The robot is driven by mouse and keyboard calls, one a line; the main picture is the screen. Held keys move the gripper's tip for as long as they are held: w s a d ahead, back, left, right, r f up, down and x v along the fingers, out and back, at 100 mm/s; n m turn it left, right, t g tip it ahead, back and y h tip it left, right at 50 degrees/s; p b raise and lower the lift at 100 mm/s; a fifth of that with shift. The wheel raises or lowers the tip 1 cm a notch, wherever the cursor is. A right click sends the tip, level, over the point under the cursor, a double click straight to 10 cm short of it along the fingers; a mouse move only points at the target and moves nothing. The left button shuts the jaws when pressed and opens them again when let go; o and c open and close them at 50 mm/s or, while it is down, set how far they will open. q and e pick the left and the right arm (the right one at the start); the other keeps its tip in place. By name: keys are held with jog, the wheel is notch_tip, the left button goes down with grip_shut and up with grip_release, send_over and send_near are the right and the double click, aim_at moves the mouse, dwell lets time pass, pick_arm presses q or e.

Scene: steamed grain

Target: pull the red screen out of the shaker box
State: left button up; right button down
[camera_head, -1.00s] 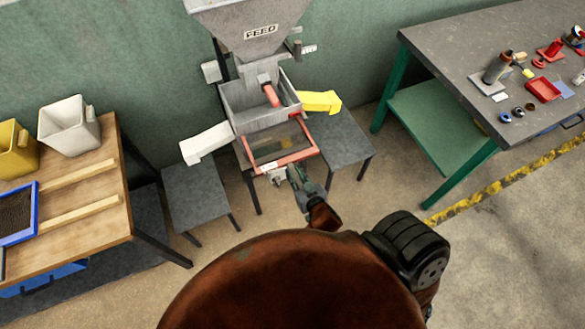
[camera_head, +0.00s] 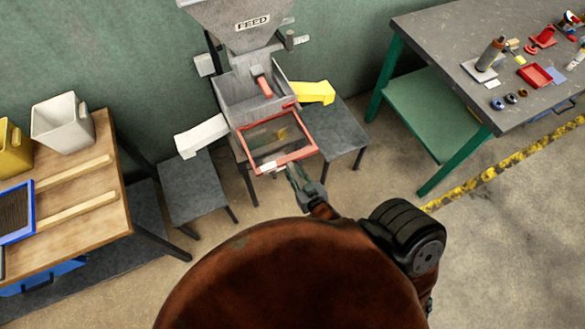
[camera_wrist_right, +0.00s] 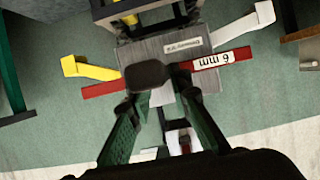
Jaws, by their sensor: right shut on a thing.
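The red-framed screen (camera_head: 277,143) sticks out of the front of the grey shaker box (camera_head: 244,98), with its back end at the box. My right gripper (camera_head: 296,178) is at the screen's front edge and is shut on its handle. The right wrist view shows the screen's red front bar (camera_wrist_right: 222,59) with a "6 mm" label, and the right gripper (camera_wrist_right: 160,90) closed around the grip in front of it. A dark part hides the middle of the bar there. My left gripper is not in view.
A white chute (camera_head: 202,138) and a yellow chute (camera_head: 313,92) flank the box above two grey stands. A wooden table (camera_head: 85,212) with bins is at left. A green-legged workbench (camera_head: 465,65) with small items is at right. Open floor lies between.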

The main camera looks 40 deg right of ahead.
aim_at(299, 184)
jog(key=shift+s+a+r+p, duration=0.1)
jog(key=shift+s+a+p, duration=0.15)
jog(key=shift+s, duration=0.85)
jog(key=shift+s+a+p, duration=0.15)
jog(key=shift+s+a, duration=0.15)
jog(key=shift+s, duration=0.8)
jog(key=shift+s+a, duration=0.25)
jog(key=shift+s, duration=0.35)
